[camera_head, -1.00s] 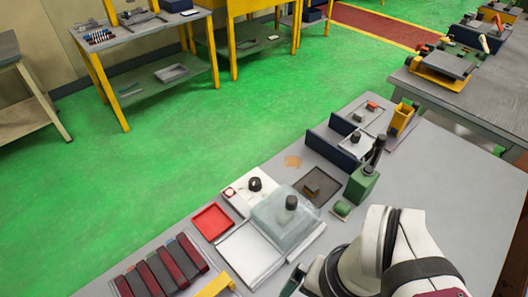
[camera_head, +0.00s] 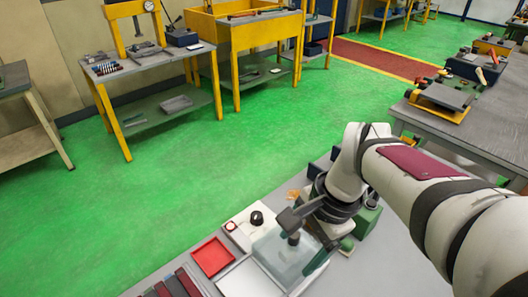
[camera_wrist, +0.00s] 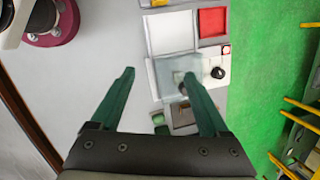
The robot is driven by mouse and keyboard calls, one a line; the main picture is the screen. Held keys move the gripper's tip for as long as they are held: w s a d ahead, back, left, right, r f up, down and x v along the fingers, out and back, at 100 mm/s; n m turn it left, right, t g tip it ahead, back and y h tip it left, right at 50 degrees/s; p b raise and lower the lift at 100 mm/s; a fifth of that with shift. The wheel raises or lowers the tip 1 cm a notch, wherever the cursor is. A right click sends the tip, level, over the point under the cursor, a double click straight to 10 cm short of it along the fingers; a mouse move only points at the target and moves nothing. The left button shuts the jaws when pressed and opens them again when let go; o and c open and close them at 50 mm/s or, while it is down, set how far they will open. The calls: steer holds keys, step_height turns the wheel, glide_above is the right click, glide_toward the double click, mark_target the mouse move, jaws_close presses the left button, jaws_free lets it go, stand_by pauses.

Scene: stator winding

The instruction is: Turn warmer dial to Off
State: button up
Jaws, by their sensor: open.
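A white unit with a black round dial (camera_head: 257,218) and a small red button (camera_head: 231,226) stands on the bench. The dial also shows in the wrist view (camera_wrist: 217,73), right of my right finger. A clear box (camera_head: 270,252) with a dark knob stands beside the dial; my gripper partly covers it in the head view. My gripper (camera_head: 303,238) is open and empty, above the bench near the clear box. In the wrist view, its green fingers (camera_wrist: 158,75) are wide apart and the right one overlaps the clear box. The dial's markings are too small to read.
A red tray (camera_head: 212,257) and a white tray (camera_head: 250,280) lie left of and in front of the unit. Dark red bars (camera_head: 178,287) lie at the front left. In the wrist view, the bench left of my fingers is clear.

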steer(key=w+a+f+m, duration=0.1)
steer(key=w+m, duration=0.2)
steer(key=w, duration=0.6)
steer(key=m+y, duration=0.1)
steer(key=m, duration=0.5)
glide_toward(257, 215)
steer(key=shift+t+y, duration=0.3)
steer(key=shift+t, duration=0.2)
steer(key=x, duration=0.9)
steer(key=shift+s+d+f, duration=0.25)
steer(key=shift+s, duration=0.1)
jaws_close()
